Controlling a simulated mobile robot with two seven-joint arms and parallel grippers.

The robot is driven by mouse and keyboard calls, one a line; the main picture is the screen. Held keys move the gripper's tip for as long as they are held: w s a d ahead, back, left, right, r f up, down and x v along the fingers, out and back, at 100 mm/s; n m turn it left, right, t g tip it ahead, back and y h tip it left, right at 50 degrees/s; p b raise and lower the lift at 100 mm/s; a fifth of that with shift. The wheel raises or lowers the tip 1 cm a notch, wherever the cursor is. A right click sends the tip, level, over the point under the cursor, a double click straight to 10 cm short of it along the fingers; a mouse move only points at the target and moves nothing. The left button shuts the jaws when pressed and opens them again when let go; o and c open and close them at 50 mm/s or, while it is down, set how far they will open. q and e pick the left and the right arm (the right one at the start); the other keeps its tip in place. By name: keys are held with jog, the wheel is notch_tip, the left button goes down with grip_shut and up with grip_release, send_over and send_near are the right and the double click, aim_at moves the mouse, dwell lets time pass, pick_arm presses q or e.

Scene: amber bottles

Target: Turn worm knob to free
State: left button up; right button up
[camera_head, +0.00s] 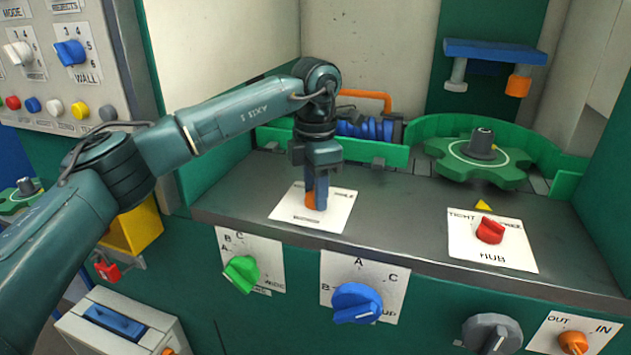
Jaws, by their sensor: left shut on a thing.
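The worm knob (309,201) is orange and sits on a white label plate (291,209) on the grey bench top. My left gripper (316,205) reaches down over it from above and is shut on it. The fingers hide most of the knob and part of the label, so its pointing direction cannot be read. The blue worm screw (368,128) lies behind, partly hidden by my left wrist. The green star-shaped wheel (478,166) stands to its right. My right gripper is not in view.
A red HUB knob (490,230) is on its plate at the right. Green (241,272), blue (357,303), grey (491,333) and orange (573,342) knobs stick out from the front panel. A green rail (392,156) runs behind the gripper. The bench between the two plates is clear.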

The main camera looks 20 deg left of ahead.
pick_arm(q)
jog(key=m+p, duration=0.1)
jog(key=m, duration=0.2)
jog(key=shift+r+m, duration=0.15)
jog(key=shift+m, duration=0.15)
jog(key=m, duration=0.2)
jog(key=shift+m+p, duration=0.3)
jog(key=shift+m, duration=0.1)
jog(key=m, duration=0.2)
jog(key=shift+m, duration=0.3)
jog(key=shift+m+p, duration=0.35)
jog(key=shift+m, duration=1.35)
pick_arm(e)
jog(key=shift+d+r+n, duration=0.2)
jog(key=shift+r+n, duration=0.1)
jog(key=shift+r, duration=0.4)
pick_arm(q)
jog(key=o, duration=1)
notch_tip(320, 180, up, 13)
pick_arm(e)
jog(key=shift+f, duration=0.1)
